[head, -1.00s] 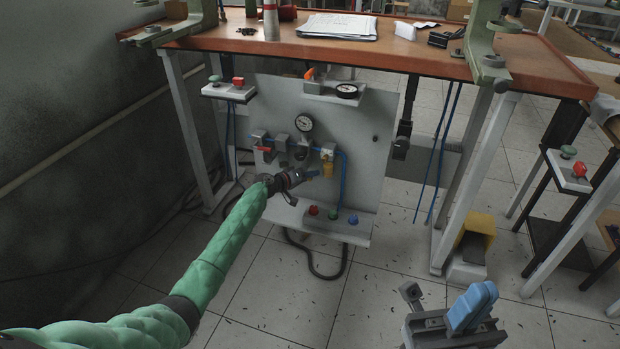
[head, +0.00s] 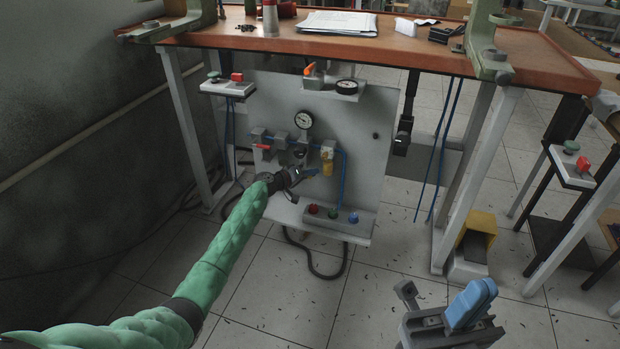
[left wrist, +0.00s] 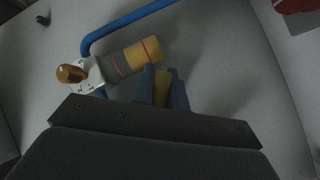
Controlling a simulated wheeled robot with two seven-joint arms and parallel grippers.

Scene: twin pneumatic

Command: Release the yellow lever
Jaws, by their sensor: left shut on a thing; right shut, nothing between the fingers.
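The yellow lever (head: 327,168) hangs below a small brass-and-white valve on the grey panel under the bench. My left gripper (head: 314,173) reaches it from the lower left. In the left wrist view its blue fingers (left wrist: 161,88) are shut with a yellow piece, which I take to be the lever, between them. Most of that piece is hidden by the fingers. Just beside it is a yellow and grey cylinder with red bands (left wrist: 135,58). My right gripper (head: 484,287) is shut and empty, low at the right, away from the panel.
The grey panel (head: 360,120) carries a pressure gauge (head: 303,120), a red lever (head: 263,147), a blue tube (head: 343,180) and a box with red, green and blue buttons (head: 333,214). An orange-topped bench (head: 390,55) is above. A yellow foot pedal (head: 478,232) stands right.

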